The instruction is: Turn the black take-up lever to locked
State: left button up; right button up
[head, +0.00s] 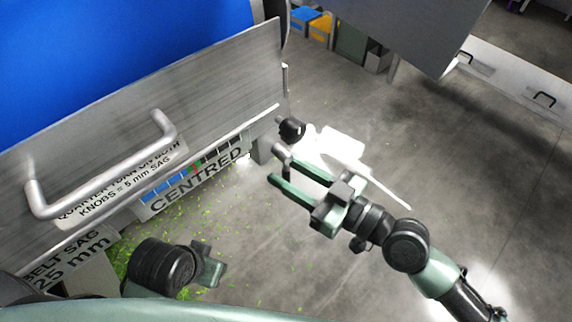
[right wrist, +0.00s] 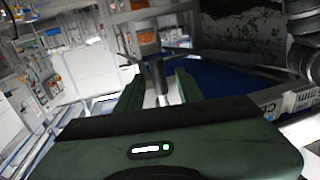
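A black round knob (head: 291,129) stands out at the right end of the metal side panel, by a grey bracket (head: 262,150); it looks like part of the take-up lever. A short grey cylinder shows just below it. My right gripper (head: 279,169) is open, its green fingertips close to that cylinder. In the right wrist view, a dark and grey post (right wrist: 159,80) shows between the spread fingers; contact cannot be told. My left arm's end (head: 208,265) shows low at left, its fingers not clear. Any locked marking is not visible.
A panel handle (head: 100,165) and a "CENTRED" label (head: 198,182) are left of the knob. A blue belt (head: 120,50) lies behind the panel. Green scraps (head: 125,245) litter the floor. A grey cabinet (head: 400,25) stands at upper right. Open floor lies right of my right gripper.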

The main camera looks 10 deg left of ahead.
jog(key=shift+w+a, duration=0.25)
jog(key=shift+a, duration=0.15)
grip_shut()
dwell(1.3)
